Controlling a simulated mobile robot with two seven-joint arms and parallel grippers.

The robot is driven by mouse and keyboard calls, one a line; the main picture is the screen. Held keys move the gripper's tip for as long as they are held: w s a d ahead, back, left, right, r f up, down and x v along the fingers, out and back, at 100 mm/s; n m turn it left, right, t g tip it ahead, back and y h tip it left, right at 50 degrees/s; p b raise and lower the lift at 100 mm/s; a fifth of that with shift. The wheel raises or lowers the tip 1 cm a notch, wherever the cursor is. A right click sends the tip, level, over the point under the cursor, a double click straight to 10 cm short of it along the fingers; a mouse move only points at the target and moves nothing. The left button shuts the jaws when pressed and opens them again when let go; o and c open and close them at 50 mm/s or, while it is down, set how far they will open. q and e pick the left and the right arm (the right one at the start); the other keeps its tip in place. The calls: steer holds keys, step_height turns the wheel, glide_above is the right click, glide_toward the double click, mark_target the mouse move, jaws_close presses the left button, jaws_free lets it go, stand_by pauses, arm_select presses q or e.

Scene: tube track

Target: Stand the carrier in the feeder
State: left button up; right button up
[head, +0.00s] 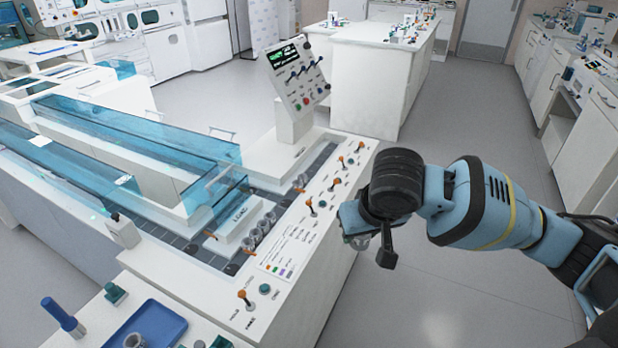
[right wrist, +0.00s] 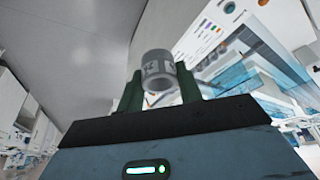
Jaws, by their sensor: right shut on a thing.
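My right gripper (head: 366,243) is shut on the carrier, a short grey hollow cylinder with dark marks. In the right wrist view the carrier (right wrist: 158,68) sits between the two dark green fingers (right wrist: 160,86). In the head view the gripper hangs just off the right edge of the white track machine (head: 318,245), and the carrier is mostly hidden behind it. The feeder seems to be the white labelled block (head: 240,218) by the dark track; I cannot read its label surely. Several grey cylinders (head: 258,238) stand beside it. My left gripper is not in view.
Orange-topped levers (head: 310,207) stand along the machine's near panel. A tilted control panel (head: 297,75) rises at its far end. Clear blue covers (head: 140,140) lie over the lanes. A blue tray (head: 160,325) is at the lower left. The floor at right is free.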

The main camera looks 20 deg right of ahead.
steer(key=s+f, duration=1.1)
steer(key=f, duration=0.5)
steer(key=shift+s+f, duration=0.35)
steer(key=shift+f, duration=0.05)
steer(key=shift+a, duration=0.1)
